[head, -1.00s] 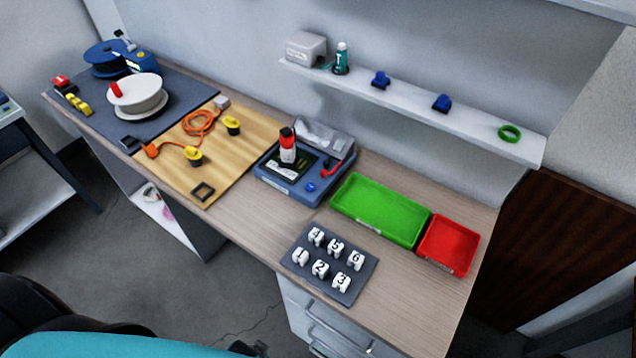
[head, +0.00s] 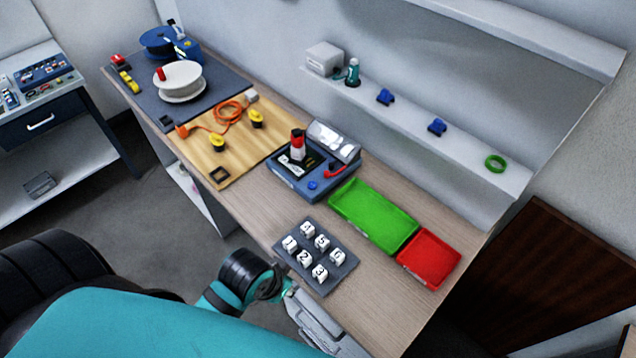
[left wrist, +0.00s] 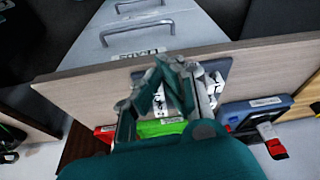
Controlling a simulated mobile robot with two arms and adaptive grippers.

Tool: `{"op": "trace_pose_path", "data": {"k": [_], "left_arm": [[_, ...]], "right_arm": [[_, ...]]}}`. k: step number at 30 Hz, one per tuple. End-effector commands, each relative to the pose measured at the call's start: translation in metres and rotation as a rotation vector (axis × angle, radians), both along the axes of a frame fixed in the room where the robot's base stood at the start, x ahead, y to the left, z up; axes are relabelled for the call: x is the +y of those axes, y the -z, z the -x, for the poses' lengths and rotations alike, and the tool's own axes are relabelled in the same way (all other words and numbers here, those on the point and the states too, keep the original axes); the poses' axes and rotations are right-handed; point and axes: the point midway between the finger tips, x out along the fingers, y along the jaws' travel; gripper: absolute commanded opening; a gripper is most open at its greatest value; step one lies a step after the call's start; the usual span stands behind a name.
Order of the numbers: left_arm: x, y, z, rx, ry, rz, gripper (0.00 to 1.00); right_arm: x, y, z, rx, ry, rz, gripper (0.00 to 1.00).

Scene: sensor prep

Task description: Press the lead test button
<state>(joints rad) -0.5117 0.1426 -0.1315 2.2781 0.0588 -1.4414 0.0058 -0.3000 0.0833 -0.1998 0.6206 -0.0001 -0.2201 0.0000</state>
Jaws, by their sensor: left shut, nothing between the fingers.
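The blue lead tester (head: 292,188) sits on the bench, with a dark screen area, a clear raised cover and a red lead. A round blue button (head: 313,185) is on its front right; nothing touches it. A red and white piece (head: 297,145) stands upright on the tester. In the left wrist view the tester (left wrist: 262,104) is at the right, beyond the fingers. My left gripper (left wrist: 170,72) is shut and empty, over the bench's front edge near the numbered block mat, apart from the tester. In the head view its fingers are hard to make out. My right gripper is not in view.
A grey mat (head: 340,273) with several numbered white blocks lies in front of the tester. Green (head: 385,225) and red (head: 430,262) trays stand to its right. A wooden board (head: 205,165) with an orange cable lies left. A wall shelf (head: 460,155) overhangs behind.

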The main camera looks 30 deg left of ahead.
Motion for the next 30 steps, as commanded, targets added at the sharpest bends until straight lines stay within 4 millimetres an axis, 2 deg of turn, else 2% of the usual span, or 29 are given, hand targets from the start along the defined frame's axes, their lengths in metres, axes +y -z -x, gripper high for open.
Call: {"op": "trace_pose_path", "data": {"k": [1,8,11,14,18,24,30], "left_arm": [[-0.002,-0.008,-0.011,-0.016,0.016,0.017,0.00],[-0.012,0.003,-0.065,-0.050,0.064,0.126,0.00],[-0.011,0.006,-0.094,-0.065,0.069,0.178,0.00],[-0.005,0.005,-0.131,-0.083,0.059,0.240,0.00],[0.016,-0.007,-0.189,-0.117,0.008,0.334,0.00],[0.055,-0.038,-0.258,-0.175,-0.097,0.449,0.00],[0.086,-0.067,-0.299,-0.224,-0.185,0.528,0.00]], "right_arm": [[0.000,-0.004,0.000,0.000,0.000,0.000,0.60],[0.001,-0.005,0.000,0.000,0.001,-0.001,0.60],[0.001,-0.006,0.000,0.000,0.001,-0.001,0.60],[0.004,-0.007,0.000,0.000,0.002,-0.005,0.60],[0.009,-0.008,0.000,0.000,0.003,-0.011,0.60],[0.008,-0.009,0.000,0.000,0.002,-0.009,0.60],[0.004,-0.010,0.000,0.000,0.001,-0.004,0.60]]}}
